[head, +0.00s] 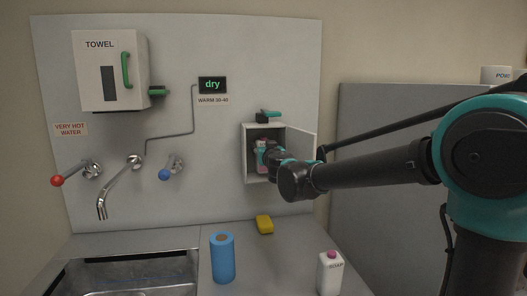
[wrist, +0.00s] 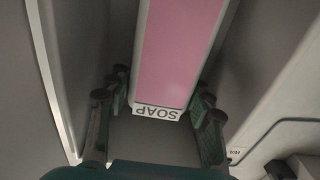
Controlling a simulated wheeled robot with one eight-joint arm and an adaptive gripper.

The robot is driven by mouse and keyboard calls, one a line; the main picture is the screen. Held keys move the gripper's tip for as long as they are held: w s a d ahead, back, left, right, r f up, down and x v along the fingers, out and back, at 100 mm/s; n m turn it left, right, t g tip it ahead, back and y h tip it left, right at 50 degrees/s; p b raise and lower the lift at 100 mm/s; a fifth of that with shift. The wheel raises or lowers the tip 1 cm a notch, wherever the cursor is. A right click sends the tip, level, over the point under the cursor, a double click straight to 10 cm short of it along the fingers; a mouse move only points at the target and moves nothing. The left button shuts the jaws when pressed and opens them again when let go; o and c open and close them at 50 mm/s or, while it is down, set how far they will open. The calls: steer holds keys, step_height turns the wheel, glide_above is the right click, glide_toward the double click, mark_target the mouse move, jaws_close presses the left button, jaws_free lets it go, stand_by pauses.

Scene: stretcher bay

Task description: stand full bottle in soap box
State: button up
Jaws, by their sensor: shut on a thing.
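The soap box (head: 247,160) is a white wall cabinet with its door (head: 301,152) swung open to the right. My gripper (head: 266,153) reaches into its opening. It is shut on a bottle with a pink front (wrist: 178,50) and a SOAP label, which fills the space between the fingers in the wrist view. Part of this bottle also shows inside the box in the head view (head: 264,142). Whether its base touches the box floor is hidden. A second SOAP bottle (head: 329,274), white with a pink cap, stands upright on the counter.
A blue roll (head: 222,259) and a yellow sponge (head: 265,225) are on the counter beside the sink (head: 130,278). A green-handled catch (head: 269,114) sits on top of the box. The tap and towel dispenser (head: 112,72) are to the left.

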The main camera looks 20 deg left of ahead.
steer(key=shift+f, duration=0.7)
steer(key=o, duration=1.4)
steer(key=shift+f, duration=0.15)
steer(key=v, duration=1.2)
